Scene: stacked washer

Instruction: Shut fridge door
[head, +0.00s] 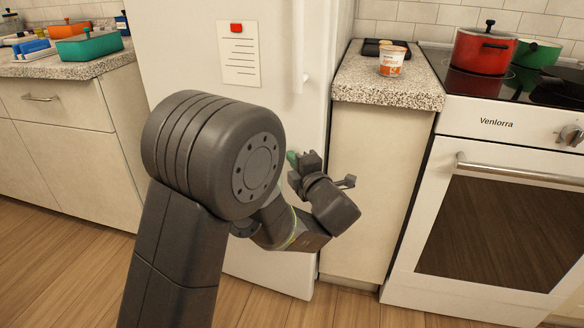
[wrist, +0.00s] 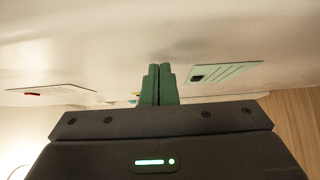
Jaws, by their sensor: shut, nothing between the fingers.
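The white fridge door (head: 185,55) stands upright behind my arm, with a pale handle (head: 305,72) near its right edge. It looks shut or nearly shut; I see no clear gap, and my arm hides much of its lower part. My gripper (head: 292,158) is in front of the door's right side, below the handle. In the wrist view its green fingers (wrist: 157,84) are together and empty, very close to the pale surface. I cannot tell whether they touch it.
A note with a red magnet (head: 238,55) hangs on the door. A cluttered counter (head: 75,66) is at left. Wooden floor shows in front.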

